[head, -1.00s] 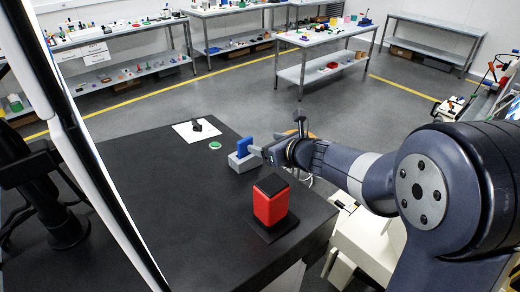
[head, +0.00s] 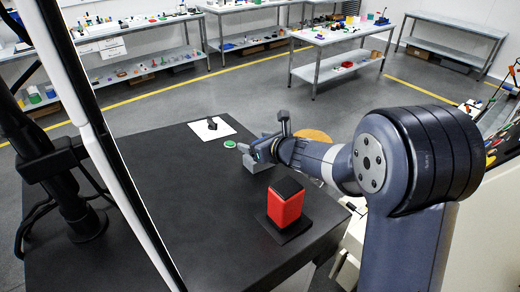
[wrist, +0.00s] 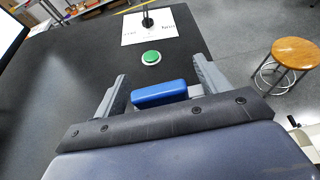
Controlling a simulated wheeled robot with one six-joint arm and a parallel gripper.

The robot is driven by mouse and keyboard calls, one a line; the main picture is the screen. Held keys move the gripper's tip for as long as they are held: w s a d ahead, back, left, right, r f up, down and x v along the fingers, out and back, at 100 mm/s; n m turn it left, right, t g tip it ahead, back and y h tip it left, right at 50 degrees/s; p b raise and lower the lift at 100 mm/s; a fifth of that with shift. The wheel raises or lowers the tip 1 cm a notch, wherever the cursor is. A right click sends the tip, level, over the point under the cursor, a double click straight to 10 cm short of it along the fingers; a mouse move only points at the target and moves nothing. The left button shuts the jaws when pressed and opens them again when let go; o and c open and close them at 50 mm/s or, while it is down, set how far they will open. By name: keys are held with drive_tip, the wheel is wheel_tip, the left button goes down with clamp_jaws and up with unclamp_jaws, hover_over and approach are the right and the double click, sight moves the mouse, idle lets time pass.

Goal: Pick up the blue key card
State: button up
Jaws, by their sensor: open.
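The blue key card (wrist: 160,93) stands as a thick blue block between the fingers of my gripper (wrist: 159,72) in the wrist view. My gripper is open, with a finger on each side of the card and gaps showing at both sides. In the head view my gripper (head: 263,146) is at the grey holder (head: 257,164) on the dark table, and it hides the card there. A bit of grey shows beside the card in the wrist view; the rest of the holder is hidden.
A green button (head: 229,144) and a white sheet (head: 211,129) with a black object (head: 212,123) lie beyond. A red box (head: 285,206) with a dark top stands nearer on the dark table (head: 190,215). A wooden stool (wrist: 295,53) stands off the table's right side.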

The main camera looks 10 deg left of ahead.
drive_tip(key=shift+c, duration=0.3)
drive_tip(key=c, duration=1)
drive_tip(key=shift+r, duration=0.15)
